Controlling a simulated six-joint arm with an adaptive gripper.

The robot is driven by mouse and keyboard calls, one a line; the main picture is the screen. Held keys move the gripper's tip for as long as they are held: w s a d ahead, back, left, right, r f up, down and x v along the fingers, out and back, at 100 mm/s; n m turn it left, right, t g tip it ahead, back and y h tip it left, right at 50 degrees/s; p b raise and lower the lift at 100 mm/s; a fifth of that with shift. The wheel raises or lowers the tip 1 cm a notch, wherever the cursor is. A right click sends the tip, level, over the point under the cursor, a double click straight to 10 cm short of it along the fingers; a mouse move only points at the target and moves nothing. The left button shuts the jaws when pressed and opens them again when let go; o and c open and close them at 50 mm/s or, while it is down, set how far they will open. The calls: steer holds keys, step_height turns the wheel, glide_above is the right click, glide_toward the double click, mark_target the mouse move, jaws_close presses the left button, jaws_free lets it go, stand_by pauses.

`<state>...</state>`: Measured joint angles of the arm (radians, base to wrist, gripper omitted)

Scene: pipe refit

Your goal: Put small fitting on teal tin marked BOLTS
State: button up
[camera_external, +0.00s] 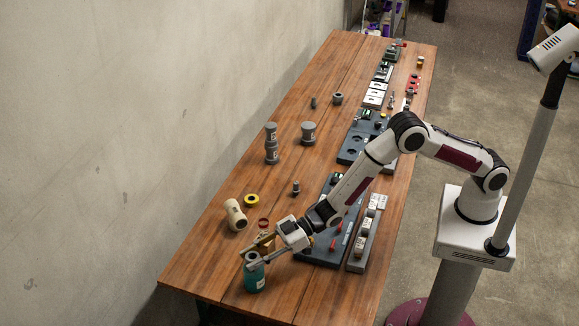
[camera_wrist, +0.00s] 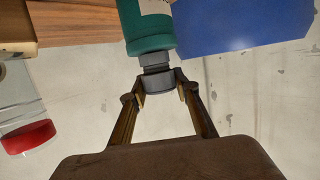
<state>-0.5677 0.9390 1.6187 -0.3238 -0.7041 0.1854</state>
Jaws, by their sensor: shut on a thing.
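The teal tin (camera_external: 255,281) stands upright near the front end of the table. My gripper (camera_wrist: 160,92) is shut on the small grey fitting (camera_wrist: 157,73), a stepped cylinder between the fingertips. The fitting's narrow end appears to meet the end of the tin; I cannot tell whether it bears on it. In the external view, my gripper (camera_external: 250,261) is right at the tin's top, and the fingers mostly hide the fitting.
Dark fixture boards (camera_external: 325,250) lie along the right side. The wooden table (camera_external: 205,265) is clear left of the tin.

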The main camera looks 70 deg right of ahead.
stand_by(0.3)
steer(key=o, duration=1.1)
steer(key=shift+f, duration=0.1)
steer(key=shift+s+d+r, duration=0.15)
steer(key=shift+r, duration=0.1)
steer(key=v, duration=1.1)
steer(key=shift+s+d, duration=0.15)
steer(key=shift+r, duration=0.15)
